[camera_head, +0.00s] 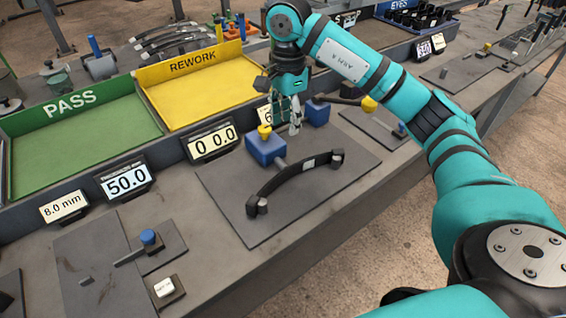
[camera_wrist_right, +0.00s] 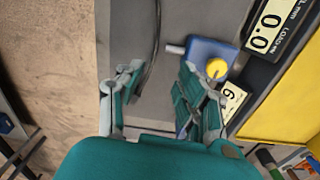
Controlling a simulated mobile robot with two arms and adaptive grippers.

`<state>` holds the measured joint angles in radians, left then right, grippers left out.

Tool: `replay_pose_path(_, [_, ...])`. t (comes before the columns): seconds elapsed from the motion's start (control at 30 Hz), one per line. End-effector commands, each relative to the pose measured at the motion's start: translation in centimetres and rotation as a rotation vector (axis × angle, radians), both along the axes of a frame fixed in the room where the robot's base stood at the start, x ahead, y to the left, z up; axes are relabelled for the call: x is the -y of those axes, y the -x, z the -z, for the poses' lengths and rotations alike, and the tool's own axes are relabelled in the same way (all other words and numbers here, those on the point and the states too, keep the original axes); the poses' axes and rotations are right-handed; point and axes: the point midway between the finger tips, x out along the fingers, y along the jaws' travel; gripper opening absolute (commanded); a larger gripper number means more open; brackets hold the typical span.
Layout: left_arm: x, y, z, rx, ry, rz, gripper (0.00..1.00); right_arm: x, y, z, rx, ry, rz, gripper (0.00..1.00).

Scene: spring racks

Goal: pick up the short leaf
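A short dark curved leaf (camera_head: 300,178) with a pale label lies across the grey plate (camera_head: 225,185) in the middle of the bench, its ends at small black blocks. In the right wrist view part of a thin dark curved strip (camera_wrist_right: 154,48), which looks like this leaf, runs beyond the fingers. My right gripper (camera_head: 290,125) hangs over the far side of the plate, behind the blue block, pointing down. In the wrist view (camera_wrist_right: 160,70) its fingers are wide apart with nothing between them. My left gripper is not in view.
A blue block with a yellow knob (camera_head: 264,148) stands beside the leaf; another blue block (camera_head: 318,110) is near the gripper.

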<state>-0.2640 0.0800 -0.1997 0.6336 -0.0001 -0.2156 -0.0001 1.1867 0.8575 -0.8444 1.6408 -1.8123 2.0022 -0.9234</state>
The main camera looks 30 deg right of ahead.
Motion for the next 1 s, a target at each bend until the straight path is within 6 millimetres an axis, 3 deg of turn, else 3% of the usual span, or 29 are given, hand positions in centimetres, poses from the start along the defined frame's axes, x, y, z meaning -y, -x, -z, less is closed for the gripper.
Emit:
replay_pose_path(0.13, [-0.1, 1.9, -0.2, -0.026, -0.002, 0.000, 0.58, 0.1, 0.2, 2.4, -0.009, 0.005, 0.001, 0.37])
replay_pose_path(0.3, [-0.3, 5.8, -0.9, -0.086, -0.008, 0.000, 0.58, 0.1, 0.3, 6.1, -0.010, 0.003, 0.000, 0.37])
replay_pose_path(0.4, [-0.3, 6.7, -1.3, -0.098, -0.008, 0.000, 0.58, 0.1, 0.2, 8.2, -0.008, 0.002, 0.001, 0.37])
replay_pose_path(0.6, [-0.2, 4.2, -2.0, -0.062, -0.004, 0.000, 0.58, 0.1, 0.2, 11.2, -0.006, 0.001, 0.000, 0.37])
replay_pose_path(0.73, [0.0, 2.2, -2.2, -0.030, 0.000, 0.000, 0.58, 0.2, 0.1, 11.9, -0.002, 0.001, 0.001, 0.37])
replay_pose_path(1.0, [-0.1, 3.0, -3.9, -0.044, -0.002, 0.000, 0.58, 1.4, -0.1, 15.1, -0.007, 0.000, 0.002, 0.37])
